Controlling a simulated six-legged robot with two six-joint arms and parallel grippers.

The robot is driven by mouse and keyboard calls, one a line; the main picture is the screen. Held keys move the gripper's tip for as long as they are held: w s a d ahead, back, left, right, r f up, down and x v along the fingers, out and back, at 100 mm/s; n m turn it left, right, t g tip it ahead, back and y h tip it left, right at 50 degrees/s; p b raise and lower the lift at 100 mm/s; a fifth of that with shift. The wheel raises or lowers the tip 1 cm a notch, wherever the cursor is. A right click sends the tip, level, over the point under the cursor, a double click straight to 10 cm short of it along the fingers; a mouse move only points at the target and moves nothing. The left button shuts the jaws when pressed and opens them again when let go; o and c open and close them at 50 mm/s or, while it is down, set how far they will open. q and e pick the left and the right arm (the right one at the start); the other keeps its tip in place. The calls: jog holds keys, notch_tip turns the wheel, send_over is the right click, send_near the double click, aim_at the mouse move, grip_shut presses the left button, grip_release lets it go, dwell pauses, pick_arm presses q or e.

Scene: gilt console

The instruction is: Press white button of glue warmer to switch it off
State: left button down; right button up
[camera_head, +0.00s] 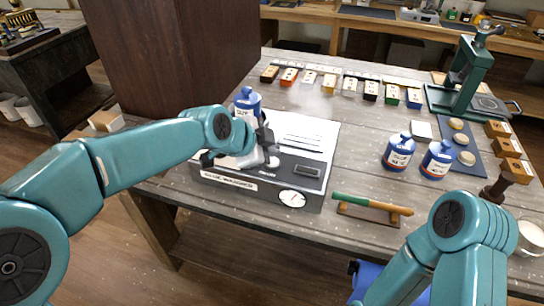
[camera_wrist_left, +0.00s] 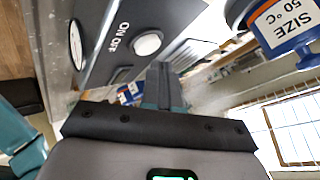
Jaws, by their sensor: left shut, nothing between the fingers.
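The glue warmer (camera_head: 228,182) is a grey box with a pale top, a name label and a round dial (camera_head: 292,198) on its front side. My left gripper (camera_head: 268,150) is over the warmer's panel. In the wrist view its closed fingers (camera_wrist_left: 163,72) are empty and point toward the button, just beside it in the picture. I cannot tell whether they touch it. My right gripper is out of view.
A blue-lidded jar (camera_head: 247,103) stands at the warmer, close behind my left gripper; its label shows in the wrist view (camera_wrist_left: 285,22). A brown cabinet (camera_head: 150,50) stands behind left.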

pick_arm(q)
jog(key=shift+r, duration=0.3)
jog(key=shift+r, duration=0.1)
notch_tip(320, 180, up, 6)
jog(key=p, duration=0.3)
jog(key=shift+p, duration=0.4)
